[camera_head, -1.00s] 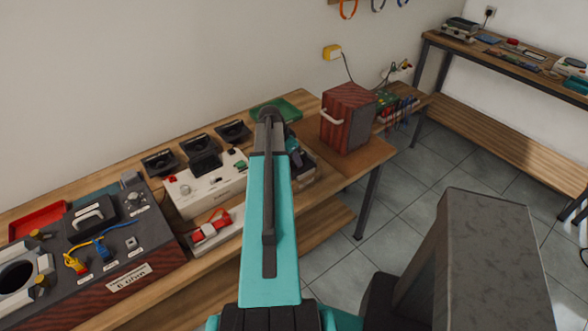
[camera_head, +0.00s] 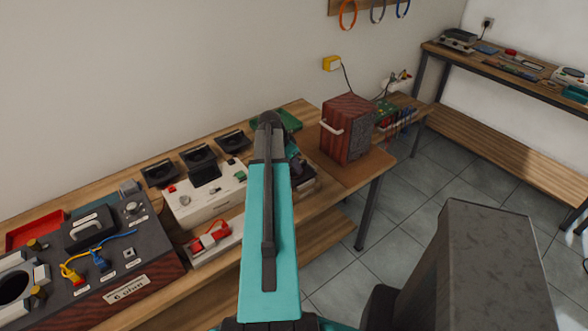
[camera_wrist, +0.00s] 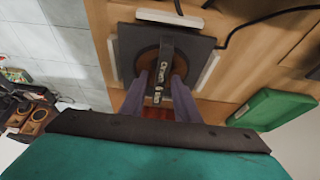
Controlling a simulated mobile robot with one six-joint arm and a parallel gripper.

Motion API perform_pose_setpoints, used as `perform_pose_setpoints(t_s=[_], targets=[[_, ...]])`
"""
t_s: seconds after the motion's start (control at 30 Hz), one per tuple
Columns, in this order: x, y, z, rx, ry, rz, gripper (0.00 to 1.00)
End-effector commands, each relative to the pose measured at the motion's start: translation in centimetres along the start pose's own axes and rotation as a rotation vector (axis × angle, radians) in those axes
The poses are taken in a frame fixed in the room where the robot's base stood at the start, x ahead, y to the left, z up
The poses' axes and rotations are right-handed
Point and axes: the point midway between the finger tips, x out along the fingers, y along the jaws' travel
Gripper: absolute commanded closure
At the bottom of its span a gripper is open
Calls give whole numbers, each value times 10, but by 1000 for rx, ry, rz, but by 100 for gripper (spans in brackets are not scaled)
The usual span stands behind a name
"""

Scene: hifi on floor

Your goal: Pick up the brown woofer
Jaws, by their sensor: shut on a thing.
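The brown woofer (camera_wrist: 143,60) shows in the wrist view as a brown round cone in a dark square frame, crossed by a black labelled handle (camera_wrist: 160,68). My gripper (camera_wrist: 164,80) is shut on this handle, with one purple-grey finger on each side. Part of the cone is hidden behind the handle and fingers. In the head view my arm hides most of the gripper and woofer. I cannot tell whether the woofer touches its support.
Pale blocks (camera_wrist: 169,18) lie beside the woofer's frame. A green tray (camera_wrist: 275,108) is close to the right. A wooden speaker box (camera_head: 345,128) stands at the bench's right end. Several dark square units and a white panel (camera_head: 205,195) lie left of my arm.

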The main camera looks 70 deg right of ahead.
Motion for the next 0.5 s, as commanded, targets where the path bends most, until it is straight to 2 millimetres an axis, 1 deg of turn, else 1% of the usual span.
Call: perform_pose_setpoints(t_s=[0.5], targets=[[-51, -1, -22, 0, 4, -3, 100]])
